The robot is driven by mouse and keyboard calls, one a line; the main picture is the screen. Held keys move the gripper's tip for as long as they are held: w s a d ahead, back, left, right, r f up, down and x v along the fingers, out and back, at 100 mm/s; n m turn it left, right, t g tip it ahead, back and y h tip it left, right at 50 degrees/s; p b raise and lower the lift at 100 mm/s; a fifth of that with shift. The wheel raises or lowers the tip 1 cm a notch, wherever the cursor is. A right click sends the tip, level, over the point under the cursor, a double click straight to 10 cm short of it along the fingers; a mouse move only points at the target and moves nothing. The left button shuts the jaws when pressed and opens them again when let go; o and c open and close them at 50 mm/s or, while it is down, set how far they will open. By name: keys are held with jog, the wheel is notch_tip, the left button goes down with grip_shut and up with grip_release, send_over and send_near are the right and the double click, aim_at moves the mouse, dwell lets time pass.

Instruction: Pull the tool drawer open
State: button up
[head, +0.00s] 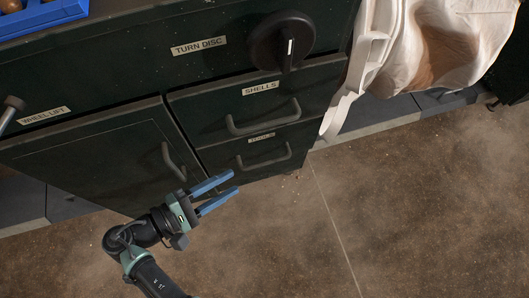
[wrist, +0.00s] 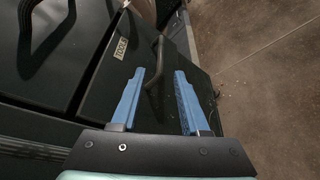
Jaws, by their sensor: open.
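The tool drawer (head: 228,159) is the lower dark drawer of the cabinet, and its front sits shut. Its bar handle (head: 265,163) is dark and bowed, below a small label partly hard to read. In the wrist view the TOOL label (wrist: 122,47) and the handle (wrist: 155,75) show on the drawer front (wrist: 103,90). My gripper (head: 237,181) is open and empty, with blue fingers, just below and left of the handle in the head view. In the wrist view the handle appears between my fingers (wrist: 160,73); I cannot tell whether they touch it.
The SHELLS drawer (head: 205,117) with its own handle is directly above. A WHEEL LIFT door (head: 95,160) is to the left. A pale bag (head: 450,50) hangs at upper right. The brown floor (head: 400,200) is clear.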

aim_at(267, 162)
jog(key=b+x, duration=0.4)
jog(key=x, duration=0.6)
jog(key=shift+d+f+b, duration=0.25)
jog(key=shift+d+b, duration=0.05)
jog(key=shift+d, duration=0.05)
jog(key=shift+w+d, duration=0.35)
jog(key=shift+d, duration=0.05)
grip_shut()
dwell(0.5)
